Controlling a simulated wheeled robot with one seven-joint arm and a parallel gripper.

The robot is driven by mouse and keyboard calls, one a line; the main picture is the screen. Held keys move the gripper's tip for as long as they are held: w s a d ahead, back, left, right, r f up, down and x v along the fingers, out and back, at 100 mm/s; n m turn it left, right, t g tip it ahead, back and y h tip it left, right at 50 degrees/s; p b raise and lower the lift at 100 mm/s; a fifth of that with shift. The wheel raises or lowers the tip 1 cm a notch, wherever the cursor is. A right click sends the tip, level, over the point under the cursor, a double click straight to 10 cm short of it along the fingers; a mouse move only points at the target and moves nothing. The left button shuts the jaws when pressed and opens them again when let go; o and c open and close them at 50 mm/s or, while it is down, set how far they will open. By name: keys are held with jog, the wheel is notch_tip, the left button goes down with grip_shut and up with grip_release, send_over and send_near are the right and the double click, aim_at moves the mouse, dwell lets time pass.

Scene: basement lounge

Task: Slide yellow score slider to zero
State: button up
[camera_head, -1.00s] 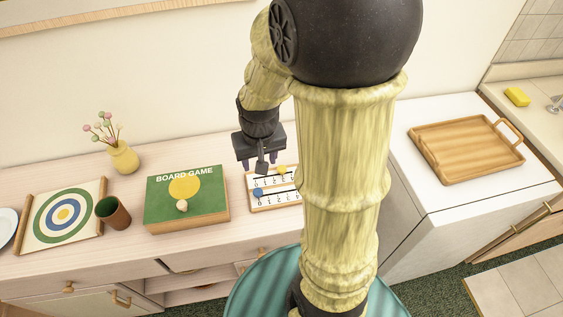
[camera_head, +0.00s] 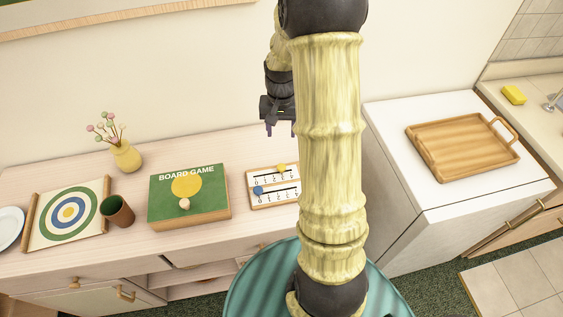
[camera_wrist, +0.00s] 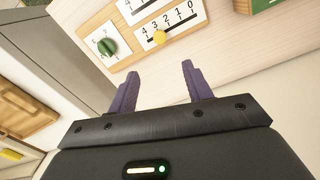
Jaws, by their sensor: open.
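The white score board (camera_head: 251,203) in its wooden frame lies on the sideboard, its right part hidden by my arm. Its yellow slider (camera_head: 281,168) is on the far row, away from the zero end at the left. In the wrist view the yellow slider (camera_wrist: 159,38) appears near the 3, with 0 at the right end. The blue slider (camera_head: 258,190) is at the left end of the near row. My gripper (camera_head: 281,131) is above and behind the board toward the wall, partly hidden by my arm. In the wrist view its purple fingers (camera_wrist: 160,73) are apart and empty, not touching the slider.
A green board game box (camera_head: 210,207) with a pale piece on top lies left of the board. A brown cup (camera_head: 117,212), target board (camera_head: 42,240) and flower vase (camera_head: 126,157) are further left. A wooden tray (camera_head: 455,155) sits on the white counter at right. A green knob (camera_wrist: 108,46) shows beside the yellow slider's row.

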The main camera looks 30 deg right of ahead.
aim_at(281, 166)
notch_tip(281, 166, down, 16)
jog(key=shift+p, duration=1.1)
jog(key=shift+c, duration=0.2)
grip_shut()
